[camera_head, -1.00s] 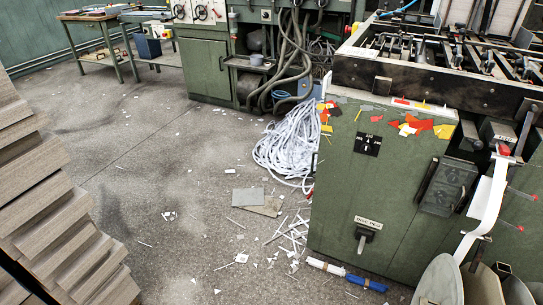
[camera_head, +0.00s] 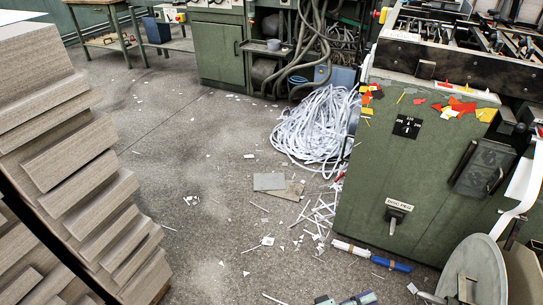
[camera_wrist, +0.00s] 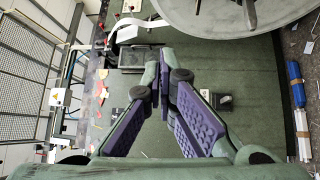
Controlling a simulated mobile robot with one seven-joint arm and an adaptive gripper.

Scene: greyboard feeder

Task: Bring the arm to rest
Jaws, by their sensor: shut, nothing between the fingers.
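My gripper (camera_wrist: 160,84) fills the middle of the wrist view. Its two fingers with purple ribbed pads come together at the tips, with nothing held. Behind it is the green machine side panel (camera_wrist: 250,75), a little way off; the exact gap cannot be told. At the bottom edge of the head view, a small green and purple part (camera_head: 345,300) shows, which looks like the end of my gripper; the rest of the arm is out of that view.
Stacked grey boards (camera_head: 75,150) stand at the left. The green machine (camera_head: 390,165) stands at the right, with a round grey disc (camera_head: 470,270) beside it. White strips (camera_head: 315,130) are heaped on the floor. The floor between (camera_head: 190,160) is mostly clear, with scattered scraps.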

